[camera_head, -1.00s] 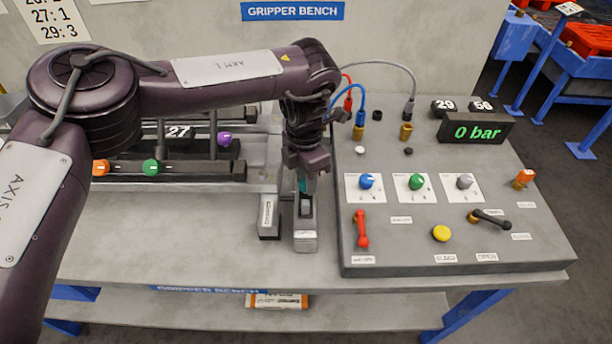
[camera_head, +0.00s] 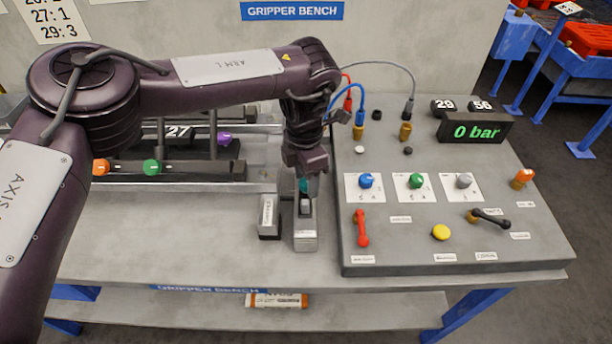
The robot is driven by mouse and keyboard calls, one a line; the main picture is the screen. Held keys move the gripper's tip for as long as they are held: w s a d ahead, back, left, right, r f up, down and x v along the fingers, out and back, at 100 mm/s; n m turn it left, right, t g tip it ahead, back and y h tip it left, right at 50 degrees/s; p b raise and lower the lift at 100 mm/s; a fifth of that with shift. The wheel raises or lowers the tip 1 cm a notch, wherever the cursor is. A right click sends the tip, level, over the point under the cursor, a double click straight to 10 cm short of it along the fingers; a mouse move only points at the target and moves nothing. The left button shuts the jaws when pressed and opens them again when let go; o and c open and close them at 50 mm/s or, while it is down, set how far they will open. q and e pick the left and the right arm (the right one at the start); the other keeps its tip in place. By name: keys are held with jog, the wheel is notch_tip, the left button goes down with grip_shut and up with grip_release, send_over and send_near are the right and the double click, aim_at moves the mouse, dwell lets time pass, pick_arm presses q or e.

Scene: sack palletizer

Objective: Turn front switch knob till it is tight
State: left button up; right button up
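My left gripper (camera_head: 306,186) points down over the back end of a narrow grey block (camera_head: 305,237) on the bench. A small teal part (camera_head: 308,185) shows at its tip; I cannot tell whether it is a knob or part of the gripper. The fingers are small and partly hidden by the wrist, so their opening is unclear. The panel to the right carries a blue knob (camera_head: 367,181), a green knob (camera_head: 416,181) and a grey knob (camera_head: 464,181) in a row. I cannot tell which knob is the front switch knob. My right gripper is not in view.
The panel also has a red lever (camera_head: 361,229), a yellow button (camera_head: 441,232), a black-handled lever (camera_head: 490,218) and an orange knob (camera_head: 522,178). The display (camera_head: 476,131) reads 0 bar. The bench's front left is clear.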

aim_at(305, 181)
pick_arm(q)
notch_tip(305, 181, up, 8)
jog(key=shift+w+f+b, duration=0.1)
jog(key=shift+w+b, duration=0.05)
jog(key=shift+b, duration=0.7)
jog(key=shift+a, duration=0.1)
